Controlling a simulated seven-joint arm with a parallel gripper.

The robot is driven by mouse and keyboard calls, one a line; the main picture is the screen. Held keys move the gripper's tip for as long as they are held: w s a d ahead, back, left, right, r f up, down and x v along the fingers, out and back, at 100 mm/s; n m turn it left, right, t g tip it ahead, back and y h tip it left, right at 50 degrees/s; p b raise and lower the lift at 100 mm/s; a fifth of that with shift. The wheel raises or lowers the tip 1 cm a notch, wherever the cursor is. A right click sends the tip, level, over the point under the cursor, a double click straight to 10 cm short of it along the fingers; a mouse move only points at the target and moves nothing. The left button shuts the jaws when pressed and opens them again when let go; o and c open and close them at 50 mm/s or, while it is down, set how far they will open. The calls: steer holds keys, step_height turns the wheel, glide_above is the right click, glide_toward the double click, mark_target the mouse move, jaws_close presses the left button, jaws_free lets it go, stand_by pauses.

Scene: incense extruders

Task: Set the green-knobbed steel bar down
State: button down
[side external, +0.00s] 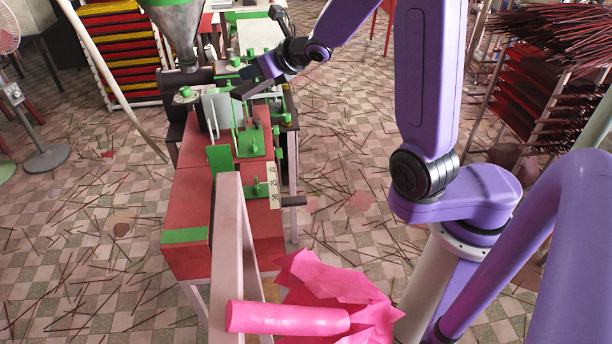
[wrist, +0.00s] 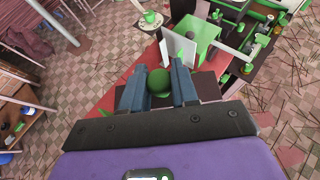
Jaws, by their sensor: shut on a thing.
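In the wrist view, the green knob (wrist: 159,82) of the steel bar sits between the two fingers of my gripper (wrist: 160,88), which is shut on it. The steel bar itself is hidden below the knob and fingers. In the side view, my gripper (side external: 248,82) is over the far part of the red machine bench (side external: 190,190), close to the upright grey plates (side external: 217,108). I cannot make out the held knob or bar there, nor whether the bar touches anything below.
A steel hopper (side external: 178,30) stands behind the bench. Green brackets (side external: 250,142) and a number scale (side external: 276,183) line its top. A pink roll (side external: 285,318) lies at the near end. Racks of incense sticks (side external: 550,80) stand right; a fan (side external: 45,157) stands left.

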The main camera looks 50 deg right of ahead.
steer(key=shift+w+r, duration=0.1)
steer(key=w+a+f+n+g+y, duration=0.1)
steer(key=w+f+n+g+y, duration=0.2)
steer(key=w+n+y, duration=0.5)
steer(key=shift+w+a+f+n+y, duration=0.2)
steer(key=shift+w+a+n+y, duration=0.25)
steer(key=shift+w, duration=1.85)
step_height(320, 180, down, 18)
steer(key=shift+r, duration=0.15)
steer(key=shift+f, duration=0.25)
